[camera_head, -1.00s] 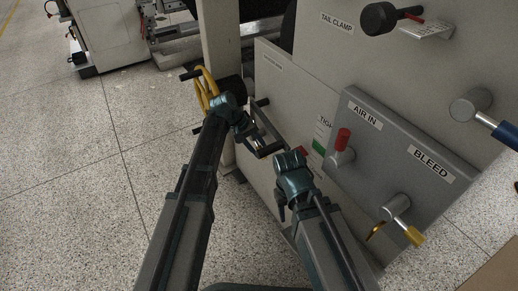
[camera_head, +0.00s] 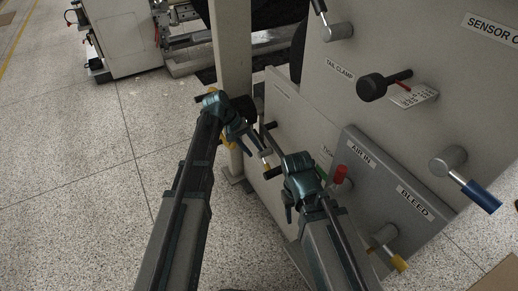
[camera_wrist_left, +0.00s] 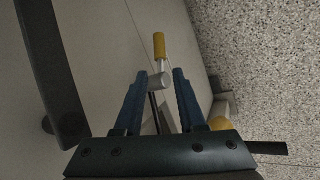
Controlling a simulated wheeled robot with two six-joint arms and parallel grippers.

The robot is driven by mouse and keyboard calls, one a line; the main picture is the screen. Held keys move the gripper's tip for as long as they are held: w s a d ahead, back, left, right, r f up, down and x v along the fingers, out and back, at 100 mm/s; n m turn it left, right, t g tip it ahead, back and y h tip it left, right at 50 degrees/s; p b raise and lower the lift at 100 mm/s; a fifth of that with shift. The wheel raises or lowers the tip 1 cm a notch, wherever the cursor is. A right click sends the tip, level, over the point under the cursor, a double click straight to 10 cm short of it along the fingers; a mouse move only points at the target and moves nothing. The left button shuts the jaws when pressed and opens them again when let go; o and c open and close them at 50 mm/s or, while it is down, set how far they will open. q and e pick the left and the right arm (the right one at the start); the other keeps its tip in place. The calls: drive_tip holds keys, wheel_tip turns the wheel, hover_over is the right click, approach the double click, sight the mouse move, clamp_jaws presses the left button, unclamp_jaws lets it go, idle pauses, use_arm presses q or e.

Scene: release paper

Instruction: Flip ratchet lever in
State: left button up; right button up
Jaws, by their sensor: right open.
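In the left wrist view a small lever with a yellow tip (camera_wrist_left: 159,45) and a grey round hub (camera_wrist_left: 157,81) stands off the pale panel, probably the ratchet lever. Its hub lies between or just beyond the blue fingertips of my left gripper (camera_wrist_left: 160,76); contact cannot be told. These fingers are apart. In the head view my left gripper (camera_head: 254,137) reaches to the lower panel's left part, close to a small yellow-tipped lever (camera_head: 267,167). My right gripper (camera_head: 299,172) is open in front of the panel, right of the left one; its fingertips are hard to make out.
A red-knobbed AIR IN valve (camera_head: 340,175) and a yellow-tipped BLEED lever (camera_head: 397,261) are right of my right gripper. A blue-handled lever (camera_head: 480,196) and a black knob (camera_head: 372,87) stick out of the panel. A grey post (camera_head: 231,45) stands behind. Speckled floor at left is clear.

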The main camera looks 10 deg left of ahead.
use_arm(q)
drive_tip(key=shift+p+v, duration=0.95)
drive_tip(key=shift+v, duration=0.65)
use_arm(e)
drive_tip(key=shift+r, duration=1.4)
use_arm(q)
drive_tip(key=shift+s, duration=0.1)
drive_tip(key=s+d+f+m+y, duration=0.1)
drive_tip(key=s+m+y, duration=0.2)
drive_tip(key=s, duration=0.8)
drive_tip(key=s+d+f+m+y, duration=0.2)
drive_tip(key=s+m+y, duration=0.15)
drive_tip(key=s, duration=0.65)
drive_tip(key=n+t+h, duration=0.1)
drive_tip(key=n+h, duration=0.5)
drive_tip(key=n, duration=0.1)
approach(264, 164)
drive_tip(key=b+x, duration=0.9)
drive_tip(key=b, duration=0.1)
drive_tip(key=shift+w+d+f, duration=0.1)
drive_tip(key=shift+f, duration=0.1)
drive_tip(key=shift+b+x, duration=0.85)
drive_tip(key=shift+b, duration=0.05)
use_arm(e)
wheel_tip(264, 164, down, 12)
use_arm(q)
drive_tip(key=shift+d, duration=0.15)
use_arm(e)
drive_tip(key=shift+r, duration=0.15)
